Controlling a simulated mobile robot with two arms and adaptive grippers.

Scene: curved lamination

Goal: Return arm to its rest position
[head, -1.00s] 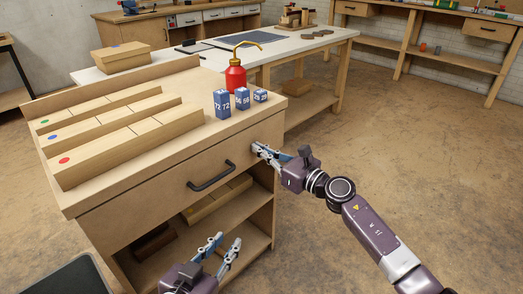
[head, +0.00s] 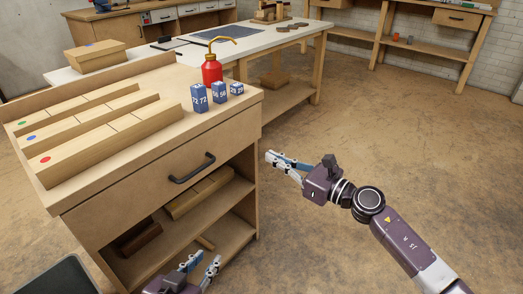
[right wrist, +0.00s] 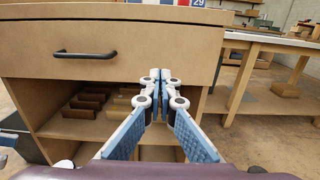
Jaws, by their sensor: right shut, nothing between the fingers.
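My right gripper (head: 271,160) is out to the right of the wooden cabinet (head: 140,195), in front of its right side, with its purple arm reaching in from the lower right. Its fingers are closed together and hold nothing. In the right wrist view the closed fingertips (right wrist: 160,76) point at the cabinet's drawer front. My left gripper (head: 206,262) is low at the bottom edge of the head view, in front of the cabinet's lower shelves. Its two fingers stand apart with nothing seen between them. The rest of the left arm is out of view.
The cabinet top holds wooden strips with coloured dots (head: 90,140), blue numbered blocks (head: 199,98) and a red bottle (head: 212,69). The drawer has a black handle (head: 192,167). A white table (head: 290,38) stands behind. Open floor lies to the right.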

